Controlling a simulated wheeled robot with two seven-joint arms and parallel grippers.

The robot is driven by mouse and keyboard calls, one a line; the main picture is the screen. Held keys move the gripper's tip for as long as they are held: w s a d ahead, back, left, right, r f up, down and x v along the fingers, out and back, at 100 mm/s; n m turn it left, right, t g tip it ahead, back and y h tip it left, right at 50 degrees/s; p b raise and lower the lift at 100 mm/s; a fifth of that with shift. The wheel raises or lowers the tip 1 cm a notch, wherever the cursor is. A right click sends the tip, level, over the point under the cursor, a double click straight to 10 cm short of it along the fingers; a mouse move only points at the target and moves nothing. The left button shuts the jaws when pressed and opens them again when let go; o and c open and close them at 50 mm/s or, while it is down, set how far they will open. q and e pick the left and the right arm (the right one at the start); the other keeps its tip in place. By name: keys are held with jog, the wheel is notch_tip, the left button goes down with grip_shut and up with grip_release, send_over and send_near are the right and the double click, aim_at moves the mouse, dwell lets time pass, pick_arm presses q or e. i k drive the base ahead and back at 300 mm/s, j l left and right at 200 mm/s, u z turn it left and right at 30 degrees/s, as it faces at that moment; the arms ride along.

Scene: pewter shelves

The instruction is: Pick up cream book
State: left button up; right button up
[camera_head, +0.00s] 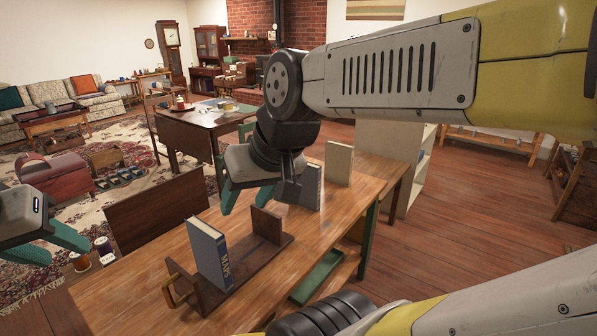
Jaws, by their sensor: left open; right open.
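The cream book (339,163) stands upright on the far part of the wooden table (330,232), near its back right end. My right gripper (243,207) is open and empty above the table, to the left of the cream book and apart from it. My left gripper (68,254) is open and empty at the left edge of the view, far from the cream book.
A blue book (209,254) marked MAPS stands in a wooden book rack (246,262) on the near table. A green tray (317,277) sits below the table's right edge. A pale shelf unit (407,185) stands behind the cream book. Bare tabletop lies in front of the cream book.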

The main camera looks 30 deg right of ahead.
aim_at(338, 159)
jog(key=z, duration=1.35)
jog(key=i+u, duration=0.1)
jog(key=u, duration=0.45)
jog(key=i+l+u, duration=0.45)
jog(key=l, duration=0.15)
jog(key=l+u, duration=0.2)
jog(key=i+l, duration=0.15)
jog(key=l, duration=0.25)
jog(key=i+l+u, duration=0.1)
jog(key=l, duration=0.35)
jog(key=i+l, duration=0.2)
jog(key=l, duration=0.2)
jog(key=i+l, duration=0.15)
jog(key=l, duration=0.3)
jog(key=i+l+u, duration=0.1)
jog(key=l, duration=0.35)
jog(key=i+l, duration=0.15)
jog(key=l, duration=0.3)
jog(key=i+l, duration=0.15)
jog(key=l, duration=0.25)
jog(key=u, duration=0.05)
